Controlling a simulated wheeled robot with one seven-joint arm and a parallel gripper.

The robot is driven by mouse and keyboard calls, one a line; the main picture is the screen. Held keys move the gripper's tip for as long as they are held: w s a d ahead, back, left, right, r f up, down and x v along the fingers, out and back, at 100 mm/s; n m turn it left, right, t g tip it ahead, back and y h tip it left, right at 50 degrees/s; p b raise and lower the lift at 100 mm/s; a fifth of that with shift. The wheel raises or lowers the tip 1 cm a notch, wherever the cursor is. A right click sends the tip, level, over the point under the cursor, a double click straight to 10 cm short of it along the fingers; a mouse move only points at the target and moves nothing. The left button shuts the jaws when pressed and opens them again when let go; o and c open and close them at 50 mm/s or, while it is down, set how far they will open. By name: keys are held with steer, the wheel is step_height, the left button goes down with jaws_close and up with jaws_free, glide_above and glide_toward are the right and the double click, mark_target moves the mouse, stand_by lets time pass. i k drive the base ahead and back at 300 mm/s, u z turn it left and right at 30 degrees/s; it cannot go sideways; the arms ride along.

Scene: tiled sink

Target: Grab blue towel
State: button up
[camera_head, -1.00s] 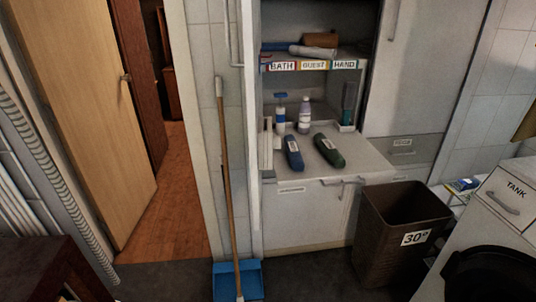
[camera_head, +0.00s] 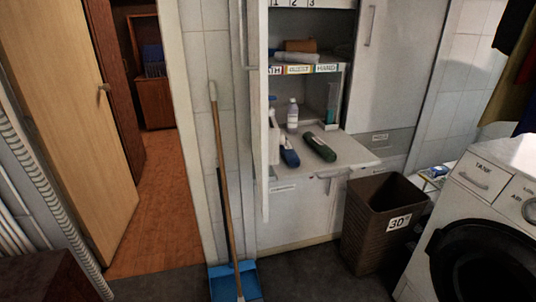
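A dark blue roll with a pale label, which looks like the blue towel (camera_head: 290,157), lies on the fold-out shelf (camera_head: 352,160) of the white cabinet. Its left side is partly cut off by the cabinet's open door edge. A dark green roll (camera_head: 319,147) lies to its right on the same shelf, a little apart from it. My gripper is not in view.
Bottles (camera_head: 292,115) stand behind the rolls. Above is a labelled shelf (camera_head: 330,68) with rolled items. A brown bin (camera_head: 372,235) and a washing machine (camera_head: 485,235) stand right; a broom (camera_head: 229,190) and blue dustpan (camera_head: 228,285) stand left. An open doorway (camera_head: 155,200) is far left.

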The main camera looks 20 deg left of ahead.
mark_target(290, 155)
steer(key=u, duration=0.05)
steer(key=i, duration=1)
steer(key=z, duration=0.05)
